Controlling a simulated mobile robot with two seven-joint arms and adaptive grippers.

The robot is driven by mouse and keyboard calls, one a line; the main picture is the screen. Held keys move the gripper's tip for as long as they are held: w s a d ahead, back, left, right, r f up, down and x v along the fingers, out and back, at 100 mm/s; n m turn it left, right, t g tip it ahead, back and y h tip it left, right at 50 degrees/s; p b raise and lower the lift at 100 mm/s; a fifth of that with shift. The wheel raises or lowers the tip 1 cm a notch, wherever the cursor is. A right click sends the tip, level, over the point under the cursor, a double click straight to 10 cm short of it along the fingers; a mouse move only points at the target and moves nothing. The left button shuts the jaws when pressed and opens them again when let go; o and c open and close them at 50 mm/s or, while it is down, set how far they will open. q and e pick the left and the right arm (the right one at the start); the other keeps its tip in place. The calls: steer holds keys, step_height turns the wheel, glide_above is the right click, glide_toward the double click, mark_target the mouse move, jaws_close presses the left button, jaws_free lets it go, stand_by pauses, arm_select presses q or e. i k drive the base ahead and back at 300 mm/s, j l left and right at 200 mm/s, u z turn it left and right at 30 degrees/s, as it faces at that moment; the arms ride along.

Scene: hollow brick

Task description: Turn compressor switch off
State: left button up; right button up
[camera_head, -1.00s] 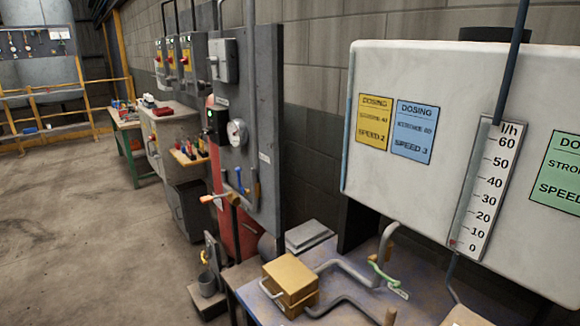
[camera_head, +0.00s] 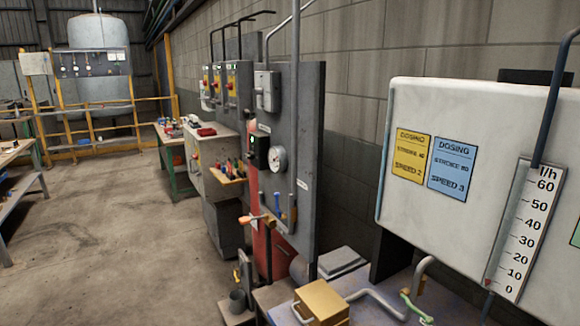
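A grey upright panel (camera_head: 305,125) stands in the middle of the head view. It carries a black switch box (camera_head: 259,151) with a small green light, a round white gauge (camera_head: 278,159) and a grey box (camera_head: 267,91) higher up. Further back, several grey boxes with yellow plates and red knobs (camera_head: 231,83) hang in a row. I cannot tell which of these is the compressor switch. Neither of my grippers is in view.
A white dosing tank (camera_head: 450,110) with a level scale fills the right side. Below it is a bench with pipes and a yellow box (camera_head: 321,302). A workbench (camera_head: 172,150) and yellow railings (camera_head: 100,112) stand further back. The concrete floor (camera_head: 110,240) at left is open.

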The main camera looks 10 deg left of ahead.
mark_target(251, 155)
steer(key=i+j, duration=0.15)
steer(key=j, duration=0.2)
steer(key=i+j+z, duration=0.15)
steer(key=j, duration=0.2)
steer(key=i+j, duration=0.2)
steer(key=j, duration=0.15)
steer(key=z, duration=0.05)
